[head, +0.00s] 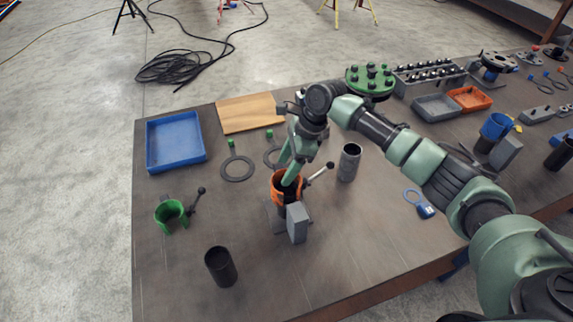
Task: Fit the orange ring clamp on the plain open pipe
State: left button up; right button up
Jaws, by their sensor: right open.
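The orange ring clamp (277,191) sits around the upper part of a dark upright piece beside a grey block (298,223); its dark lever sticks out to the upper right. My right gripper (289,177) is open and points down at the clamp, its fingers at the ring and partly covering it; contact cannot be told. A plain black open pipe (221,267) stands upright near the table's front left. A grey open pipe (349,162) stands upright right of the clamp. My left gripper is not in view.
A green ring clamp (166,212) lies at the left, near a blue tray (175,143) and a wooden board (247,113). Flat dark rings (237,169) lie behind the orange clamp. A blue clamp (495,126) stands at the right. The table's front middle is clear.

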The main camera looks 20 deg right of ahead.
jog(key=a+r+p+v, duration=0.1)
jog(key=a+p+v, duration=0.2)
jog(key=p+v, duration=0.7)
jog(key=v, duration=0.6)
jog(key=shift+w+r, duration=0.15)
jog(key=shift+r, duration=0.15)
jog(key=shift+a, duration=0.1)
dwell(0.4)
